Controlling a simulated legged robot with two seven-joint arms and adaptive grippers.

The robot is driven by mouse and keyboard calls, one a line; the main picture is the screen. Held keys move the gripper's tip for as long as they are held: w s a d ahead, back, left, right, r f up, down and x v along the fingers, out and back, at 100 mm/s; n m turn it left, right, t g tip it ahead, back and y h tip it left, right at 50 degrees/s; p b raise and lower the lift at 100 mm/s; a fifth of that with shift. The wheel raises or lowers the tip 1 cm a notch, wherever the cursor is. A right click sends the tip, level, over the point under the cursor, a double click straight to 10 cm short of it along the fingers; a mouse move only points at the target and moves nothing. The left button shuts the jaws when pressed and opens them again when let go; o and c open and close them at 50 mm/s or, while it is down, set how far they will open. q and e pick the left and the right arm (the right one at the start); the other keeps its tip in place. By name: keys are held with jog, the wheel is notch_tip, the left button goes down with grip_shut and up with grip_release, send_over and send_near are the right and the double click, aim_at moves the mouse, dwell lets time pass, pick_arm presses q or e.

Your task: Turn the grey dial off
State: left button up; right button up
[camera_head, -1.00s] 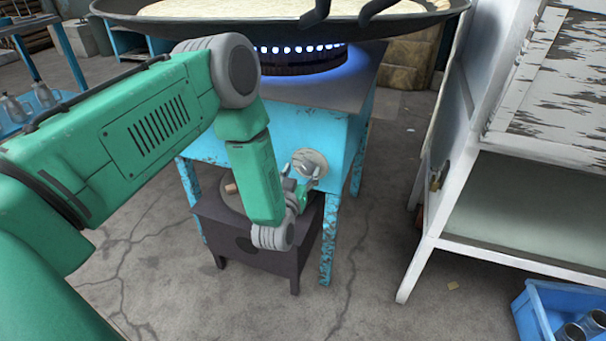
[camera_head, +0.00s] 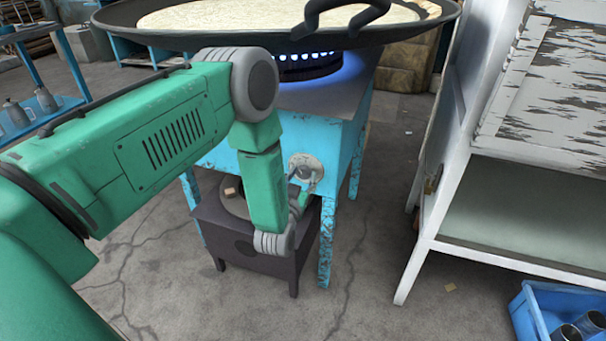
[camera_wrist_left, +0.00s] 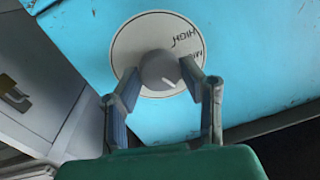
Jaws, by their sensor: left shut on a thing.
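The grey dial (camera_wrist_left: 160,70) sits on a round white plate (camera_wrist_left: 133,40) on the blue stove front, with "HIGH" lettering on the plate. In the left wrist view, my left gripper (camera_wrist_left: 160,80) has one finger on each side of the dial and is shut on it. In the head view the gripper (camera_head: 306,180) is at the dial plate (camera_head: 303,162), partly behind my green wrist. The stove (camera_head: 345,150) has a lit blue flame (camera_head: 300,56) under the pan. My right gripper is not in view.
A large black pan (camera_head: 280,38) holding pale liquid sits on the burner. A dark low stool (camera_head: 225,235) stands under the stove. A white cabinet (camera_head: 430,220) is at the right, with a blue crate (camera_head: 530,325) of metal cups below. Cracked floor lies between.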

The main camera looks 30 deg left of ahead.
pick_arm(q)
jog(key=m+p, duration=0.1)
jog(key=m, duration=0.2)
jog(key=shift+d, duration=0.1)
jog(key=shift+f+m+h+p, duration=0.15)
jog(key=shift+m+h+p, duration=0.25)
jog(key=shift+m, duration=1)
jog(key=o, duration=1.1)
jog(key=shift+o, duration=0.2)
jog(key=shift+s, duration=0.1)
jog(key=v, duration=1.1)
jog(key=shift+s+d+f, duration=0.2)
jog(key=shift+s+f, duration=0.1)
jog(key=shift+f, duration=0.05)
